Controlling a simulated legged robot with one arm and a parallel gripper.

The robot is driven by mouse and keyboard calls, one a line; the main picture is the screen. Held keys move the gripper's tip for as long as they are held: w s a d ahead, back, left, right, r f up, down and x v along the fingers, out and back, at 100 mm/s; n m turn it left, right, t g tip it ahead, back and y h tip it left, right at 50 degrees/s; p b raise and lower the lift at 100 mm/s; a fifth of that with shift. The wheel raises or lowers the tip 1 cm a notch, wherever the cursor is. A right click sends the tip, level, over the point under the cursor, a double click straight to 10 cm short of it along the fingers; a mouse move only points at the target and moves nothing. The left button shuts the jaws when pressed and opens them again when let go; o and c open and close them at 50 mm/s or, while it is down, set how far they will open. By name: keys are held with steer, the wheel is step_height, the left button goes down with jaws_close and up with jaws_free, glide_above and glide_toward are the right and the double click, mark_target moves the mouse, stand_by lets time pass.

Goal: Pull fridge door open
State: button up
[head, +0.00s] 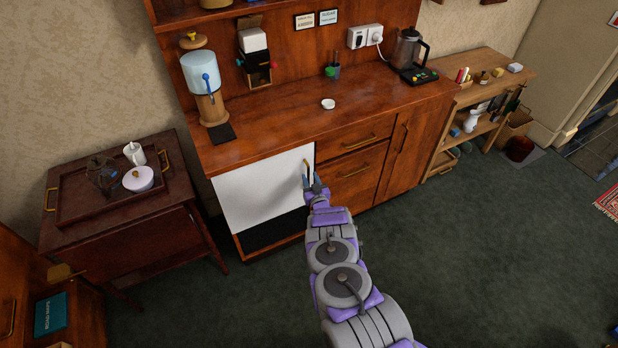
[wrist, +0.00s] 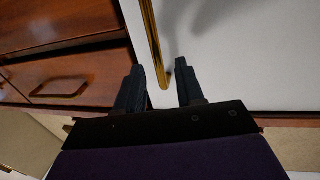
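The fridge door (head: 262,190) is a plain white panel set in the lower left of the wooden cabinet, and it looks shut. Its brass handle (head: 307,172) is a vertical bar near the door's right edge. In the wrist view the handle (wrist: 152,40) runs down to its lower end between my two dark fingers, and the white door (wrist: 245,60) fills the upper right. My gripper (head: 314,187) is at the lower part of the handle. In the wrist view my gripper (wrist: 163,88) is open, with a gap around the bar. Contact cannot be told.
Drawers with brass handles (head: 352,154) lie right of the fridge. A dark side table (head: 75,208) with a tray stands to the left. The counter (head: 290,115) above holds a dispenser (head: 202,80) and a kettle (head: 407,50). The green carpet (head: 480,250) at right is clear.

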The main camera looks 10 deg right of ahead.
steer(key=shift+w+a, duration=0.1)
steer(key=shift+w, duration=1.15)
jaws_close()
